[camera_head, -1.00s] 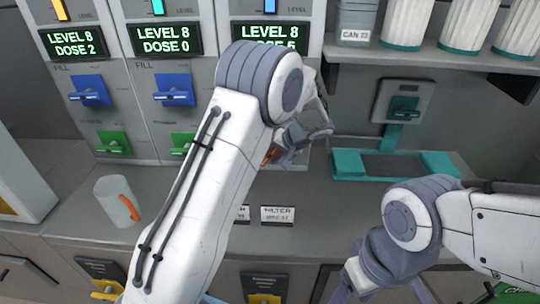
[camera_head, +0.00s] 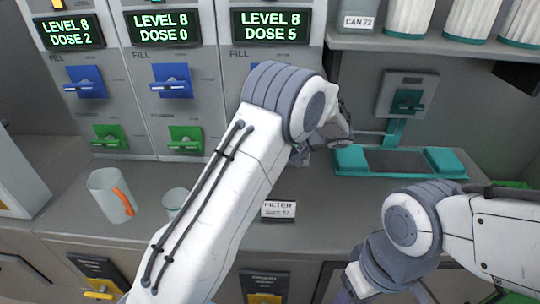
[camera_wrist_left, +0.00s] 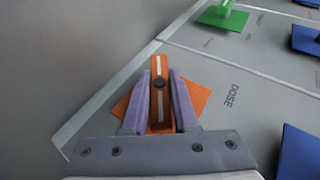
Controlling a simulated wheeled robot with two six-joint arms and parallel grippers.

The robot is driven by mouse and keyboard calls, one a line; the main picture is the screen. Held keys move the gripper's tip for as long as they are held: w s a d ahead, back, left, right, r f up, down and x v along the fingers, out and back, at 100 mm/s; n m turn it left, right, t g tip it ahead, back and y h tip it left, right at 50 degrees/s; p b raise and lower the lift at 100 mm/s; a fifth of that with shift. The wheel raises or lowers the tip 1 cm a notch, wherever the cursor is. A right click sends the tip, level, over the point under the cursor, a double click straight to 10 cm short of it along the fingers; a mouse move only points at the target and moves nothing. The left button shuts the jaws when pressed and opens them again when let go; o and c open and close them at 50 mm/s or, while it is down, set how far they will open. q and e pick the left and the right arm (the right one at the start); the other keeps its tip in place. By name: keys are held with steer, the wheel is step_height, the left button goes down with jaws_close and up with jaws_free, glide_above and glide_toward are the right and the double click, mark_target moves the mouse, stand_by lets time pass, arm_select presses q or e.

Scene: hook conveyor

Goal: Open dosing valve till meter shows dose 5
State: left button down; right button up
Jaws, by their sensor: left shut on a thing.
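The right meter (camera_head: 271,27) reads LEVEL 8, DOSE 5. In the left wrist view, the orange dosing valve handle (camera_wrist_left: 160,90) sits on an orange plate (camera_wrist_left: 200,96) beside the word DOSE. My left gripper (camera_wrist_left: 160,88) is shut on this handle, one finger on each side. In the head view my left arm covers the valve and most of the gripper. My right arm is at the lower right, with its fingers outside the picture.
Other meters read DOSE 0 (camera_head: 163,31) and DOSE 2 (camera_head: 67,31). Blue (camera_head: 172,81) and green (camera_head: 185,139) valves are below. A mug with an orange handle (camera_head: 110,196) and a glass (camera_head: 175,203) stand on the counter. A teal-edged tray (camera_head: 352,160) is at right.

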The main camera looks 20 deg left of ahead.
arm_select(q)
steer(key=m+y+b, duration=0.1)
steer(key=y+b, duration=0.1)
steer(key=y, duration=0.1)
steer(key=shift+d+f, duration=0.1)
steer(key=shift+f, duration=0.05)
steer(key=shift+m+y+b, duration=0.5)
steer(key=shift+y+b, duration=0.3)
steer(key=shift+y, duration=0.7)
steer(key=shift+w+r, duration=0.1)
steer(key=shift+r, duration=0.1)
steer(key=c, duration=0.7)
jaws_free()
steer(key=d, duration=0.3)
steer(key=s+d, duration=0.1)
steer(key=d, duration=0.3)
steer(key=d+b, duration=0.1)
steer(key=d, duration=0.2)
steer(key=shift+s+d+r, duration=0.15)
